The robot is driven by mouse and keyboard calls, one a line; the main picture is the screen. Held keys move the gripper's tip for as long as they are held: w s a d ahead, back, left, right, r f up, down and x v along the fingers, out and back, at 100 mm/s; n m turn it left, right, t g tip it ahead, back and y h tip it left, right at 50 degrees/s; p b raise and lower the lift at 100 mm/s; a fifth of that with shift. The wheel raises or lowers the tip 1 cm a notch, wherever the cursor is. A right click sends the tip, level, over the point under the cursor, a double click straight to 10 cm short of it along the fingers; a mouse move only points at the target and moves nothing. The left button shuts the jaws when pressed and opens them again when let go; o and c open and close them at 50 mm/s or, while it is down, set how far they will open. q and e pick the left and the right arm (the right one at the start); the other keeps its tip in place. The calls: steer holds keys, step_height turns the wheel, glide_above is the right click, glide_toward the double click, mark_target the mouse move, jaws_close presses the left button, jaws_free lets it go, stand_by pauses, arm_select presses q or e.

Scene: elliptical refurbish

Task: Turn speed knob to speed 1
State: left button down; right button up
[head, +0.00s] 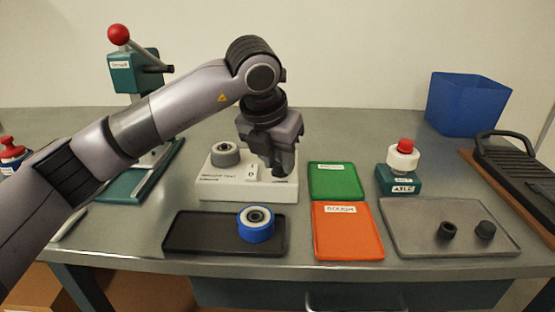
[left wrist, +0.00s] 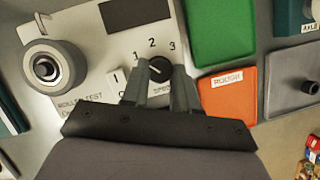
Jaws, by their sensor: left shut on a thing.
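The white roller test box (head: 225,186) sits on the bench with a grey roller on its left top. It also shows in the left wrist view (left wrist: 100,40), where its black speed knob (left wrist: 159,68) has the marks 1, 2 and 3 printed around its upper side. A pale pointer line shows on the knob, but its exact setting is hard to read. My left gripper (head: 279,174) is over the box's right part. In the left wrist view its fingers (left wrist: 160,85) are shut on the knob, one on each side, partly hiding it. My right gripper is not in view.
A black tray (head: 190,232) with a blue roller (head: 256,225) lies in front of the box. A green tray (head: 335,182) and an orange tray (head: 335,245) lie close on the right. A teal press (head: 137,75) with a red-ball lever stands behind my left arm.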

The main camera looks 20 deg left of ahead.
arm_select(q)
steer(key=shift+r+n, duration=0.1)
steer(key=shift+n, duration=0.2)
steer(key=c, duration=0.9)
jaws_free()
steer(key=v, duration=0.7)
steer(key=shift+d, duration=0.1)
